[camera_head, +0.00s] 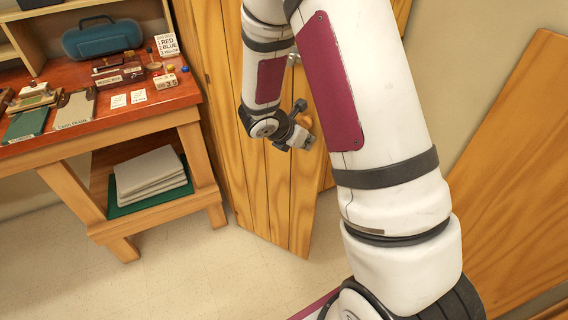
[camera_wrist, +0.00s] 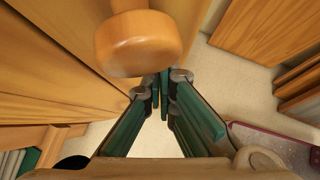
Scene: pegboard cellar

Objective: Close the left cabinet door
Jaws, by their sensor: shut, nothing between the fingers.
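The left cabinet door (camera_head: 282,205) is a tall panel of orange-brown wooden planks, seen standing at an angle out from the cabinet (camera_head: 212,60) in the head view. In the wrist view the door (camera_wrist: 60,60) fills the upper left, and a round wooden knob (camera_wrist: 138,42) is large and close to the camera. My gripper (camera_head: 308,142) is beside the door's free-edge side, near the knob. In the wrist view my gripper's (camera_wrist: 162,82) green-padded fingers come together just below the knob, shut and empty. I cannot tell whether it touches the door. My arm hides much of the door's upper part.
A workbench (camera_head: 150,107) with a blue case (camera_head: 102,39) and small boxes stands at the left. Its lower shelf holds stacked grey sheets (camera_head: 150,172). A large wooden panel (camera_head: 520,170) stands at the right. The pale floor (camera_head: 200,275) in front is clear.

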